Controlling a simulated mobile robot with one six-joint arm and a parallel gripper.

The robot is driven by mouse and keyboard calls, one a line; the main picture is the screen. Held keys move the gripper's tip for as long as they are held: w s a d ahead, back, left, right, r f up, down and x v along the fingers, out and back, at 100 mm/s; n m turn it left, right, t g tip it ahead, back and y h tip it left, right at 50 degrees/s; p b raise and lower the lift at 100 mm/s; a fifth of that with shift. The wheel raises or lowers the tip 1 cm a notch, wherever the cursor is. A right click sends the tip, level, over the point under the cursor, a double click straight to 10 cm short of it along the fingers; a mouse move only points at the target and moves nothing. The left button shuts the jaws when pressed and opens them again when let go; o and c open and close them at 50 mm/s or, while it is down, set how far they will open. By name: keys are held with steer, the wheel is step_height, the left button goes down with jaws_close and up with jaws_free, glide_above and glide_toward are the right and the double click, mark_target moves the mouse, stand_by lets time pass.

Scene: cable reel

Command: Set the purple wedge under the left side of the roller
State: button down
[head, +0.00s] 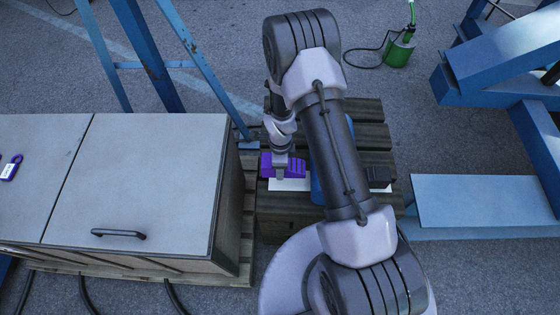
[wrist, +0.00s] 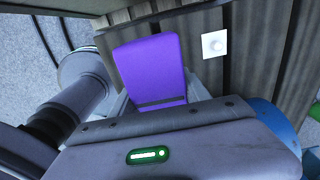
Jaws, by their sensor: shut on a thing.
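The purple wedge (head: 296,166) is held by my gripper (head: 280,172) over the left part of the dark wooden pallet. In the wrist view the purple wedge (wrist: 150,62) fills the space between the fingers, its broad face toward the camera. The blue roller (head: 317,172) stands just right of the wedge, mostly hidden behind my arm. A bit of blue, likely the roller (wrist: 275,120), shows at the right in the wrist view. A black wedge (head: 379,176) sits at the roller's right side. I cannot tell whether the purple wedge touches the surface or the roller.
A white plate (head: 288,185) lies below the purple wedge on the pallet (head: 280,215). A grey cabinet (head: 140,180) with a black handle stands close on the left. A blue steel frame (head: 480,200) stands at right. A green can (head: 399,51) is behind.

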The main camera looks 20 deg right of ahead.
step_height(320, 180, down, 8)
steer(key=b, duration=0.4)
steer(key=shift+b, duration=0.4)
steer(key=shift+s+d, duration=0.25)
steer(key=shift+d, duration=0.65)
steer(key=shift+s+d, duration=0.25)
steer(key=shift+d, duration=0.6)
steer(key=shift+c, duration=2.2)
jaws_free()
steer(key=shift+r, duration=0.1)
step_height(320, 180, up, 18)
steer(key=p, duration=0.6)
steer(key=shift+f, duration=0.25)
step_height(320, 180, up, 21)
steer(key=s+a+n+t, duration=0.2)
steer(key=a+n+t, duration=0.1)
steer(key=n, duration=0.4)
steer(key=s+a+r+n+t+y, duration=0.2)
steer(key=s+a+r+n, duration=0.2)
steer(key=s+r+n, duration=0.6)
steer(key=s+r, duration=0.4)
steer(key=s, duration=0.2)
steer(key=shift+a+r+t, duration=0.2)
steer(key=shift+t, duration=0.2)
